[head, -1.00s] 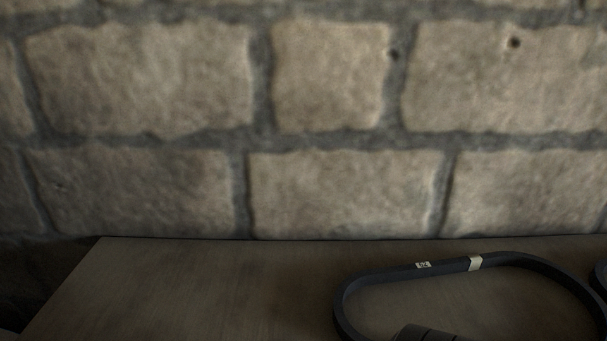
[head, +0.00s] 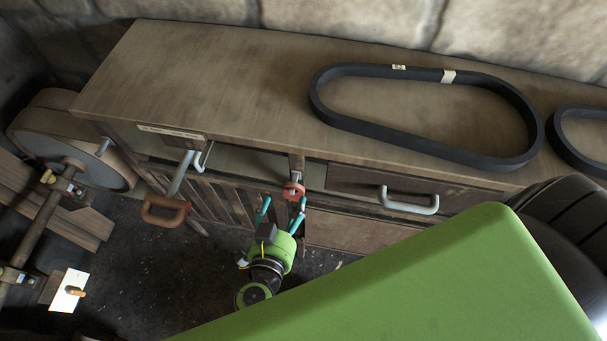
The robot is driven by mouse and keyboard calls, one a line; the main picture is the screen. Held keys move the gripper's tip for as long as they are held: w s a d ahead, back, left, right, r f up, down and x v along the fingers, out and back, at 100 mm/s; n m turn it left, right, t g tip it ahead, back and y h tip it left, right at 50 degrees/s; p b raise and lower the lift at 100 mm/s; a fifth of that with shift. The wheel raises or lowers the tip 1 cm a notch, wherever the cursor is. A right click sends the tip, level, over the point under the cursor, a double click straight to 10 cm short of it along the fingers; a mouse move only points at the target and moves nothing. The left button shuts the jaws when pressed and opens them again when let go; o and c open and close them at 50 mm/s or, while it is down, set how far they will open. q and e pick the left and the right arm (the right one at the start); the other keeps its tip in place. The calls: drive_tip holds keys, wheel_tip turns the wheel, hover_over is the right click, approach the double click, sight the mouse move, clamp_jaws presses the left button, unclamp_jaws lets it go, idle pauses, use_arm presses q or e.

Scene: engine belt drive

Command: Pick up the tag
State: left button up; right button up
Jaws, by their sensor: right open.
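My right gripper (head: 283,204) hangs in front of the workbench, its teal fingers spread apart with nothing seen between them. A small red piece with a pale ring (head: 293,189) is at the bench's front post, right at the tip of the right-hand finger; I cannot tell whether they touch or whether this piece is the tag. A white card (head: 70,290) with a brownish peg is at the lower left, well away from the gripper; it also looks tag-like. My left gripper is not in view.
A black belt (head: 335,121) with pale labels lies on the workbench (head: 215,75); part of another belt (head: 562,150) is at right. A drawer handle (head: 408,204) and a brown-gripped lever (head: 165,211) jut forward. A large wheel (head: 75,150) stands left. My green arm covers the lower right.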

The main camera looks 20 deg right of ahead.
sight(292, 194)
drive_tip(key=p+x, duration=0.3)
drive_tip(key=x, duration=0.1)
drive_tip(key=shift+w+d, duration=0.15)
drive_tip(key=shift+w, duration=0.15)
drive_tip(key=shift+w+d+f, duration=0.2)
drive_tip(key=shift+d, duration=0.05)
drive_tip(key=shift+w+d+f, duration=0.1)
drive_tip(key=shift+w+f, duration=0.1)
drive_tip(key=shift+f, duration=0.1)
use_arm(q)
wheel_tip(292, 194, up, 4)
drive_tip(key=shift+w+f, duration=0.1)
use_arm(e)
drive_tip(key=c, duration=0.9)
